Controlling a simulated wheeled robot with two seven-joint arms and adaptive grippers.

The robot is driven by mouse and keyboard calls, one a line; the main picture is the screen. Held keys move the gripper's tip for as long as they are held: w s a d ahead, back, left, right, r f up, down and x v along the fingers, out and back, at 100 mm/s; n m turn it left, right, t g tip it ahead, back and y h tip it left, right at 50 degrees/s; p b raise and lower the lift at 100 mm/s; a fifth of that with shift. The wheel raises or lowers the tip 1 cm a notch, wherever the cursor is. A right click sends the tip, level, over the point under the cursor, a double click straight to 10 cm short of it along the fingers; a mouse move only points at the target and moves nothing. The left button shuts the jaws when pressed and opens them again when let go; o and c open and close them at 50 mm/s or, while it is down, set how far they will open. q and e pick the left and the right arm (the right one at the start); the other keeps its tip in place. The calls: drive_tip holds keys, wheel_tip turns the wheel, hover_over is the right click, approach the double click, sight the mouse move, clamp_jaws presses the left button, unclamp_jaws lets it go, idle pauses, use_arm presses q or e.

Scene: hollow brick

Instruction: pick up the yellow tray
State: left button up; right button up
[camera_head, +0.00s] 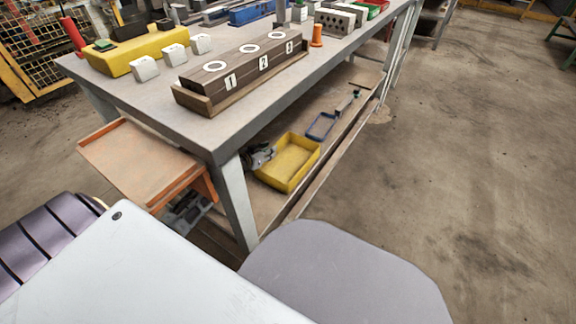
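The yellow tray (307,169) is a shallow, open, rectangular tray on the lower shelf of the workbench. It sits near the shelf's front edge, right of the near table leg, and its inside looks empty. A grey-green tool or machine part (258,156) lies right against or beside its left side; I cannot tell if they touch. I can make out no fingers of my left or right gripper in the head view. Pale and dark rounded parts at the bottom look like my own body.
The workbench top (150,98) overhangs the shelf, and its near leg (235,203) stands left of the tray. A blue frame (321,126) lies behind the tray. A wooden block with rings (243,66) and a yellow block (128,52) are on top. Floor at right is clear.

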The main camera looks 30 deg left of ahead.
use_arm(q)
drive_tip(key=shift+w+f, duration=0.15)
drive_tip(key=shift+w, duration=0.2)
drive_tip(key=shift+c, duration=0.2)
clamp_jaws()
